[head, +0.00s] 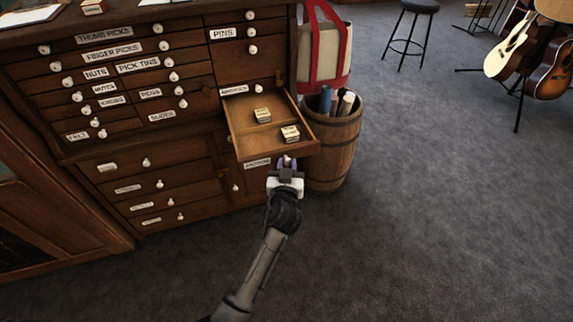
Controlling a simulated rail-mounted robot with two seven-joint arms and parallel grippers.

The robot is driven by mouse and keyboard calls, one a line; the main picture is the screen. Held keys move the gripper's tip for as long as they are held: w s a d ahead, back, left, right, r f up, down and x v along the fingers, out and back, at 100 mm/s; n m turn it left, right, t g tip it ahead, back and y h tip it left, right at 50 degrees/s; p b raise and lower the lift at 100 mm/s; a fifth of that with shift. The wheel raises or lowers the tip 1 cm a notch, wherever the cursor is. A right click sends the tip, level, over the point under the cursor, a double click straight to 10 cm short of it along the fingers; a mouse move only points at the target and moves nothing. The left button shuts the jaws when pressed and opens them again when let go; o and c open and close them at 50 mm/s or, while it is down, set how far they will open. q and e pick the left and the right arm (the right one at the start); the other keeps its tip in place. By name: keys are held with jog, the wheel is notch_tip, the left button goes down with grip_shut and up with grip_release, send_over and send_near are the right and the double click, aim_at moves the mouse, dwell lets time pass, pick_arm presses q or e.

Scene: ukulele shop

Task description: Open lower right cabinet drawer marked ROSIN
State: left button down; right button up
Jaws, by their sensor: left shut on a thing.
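The wooden cabinet (185,128) has many small drawers with white knobs and labels. One drawer (258,144) on its right side is pulled well out, and two small boxes, one (262,115) toward the middle and one (290,133) near the front right corner, lie inside. I cannot read a ROSIN label on its front. My left gripper (287,163) is at the front of this open drawer, shut on its knob, which the fingers mostly hide. My right gripper is not in view.
A wooden barrel (333,150) with rolled items stands close to the right of the open drawer. A red-and-cream tote bag (325,50) hangs behind it. A stool (408,30) and guitars on stands (512,45) are at the far right. The carpet (430,210) in front is clear.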

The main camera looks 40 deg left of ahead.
pick_arm(q)
jog(key=shift+s+d+f, duration=0.1)
jog(key=shift+s+d, duration=0.15)
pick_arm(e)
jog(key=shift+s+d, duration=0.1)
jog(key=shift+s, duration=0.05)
pick_arm(q)
jog(key=c, duration=0.9)
grip_release()
jog(key=shift+w+a, duration=0.1)
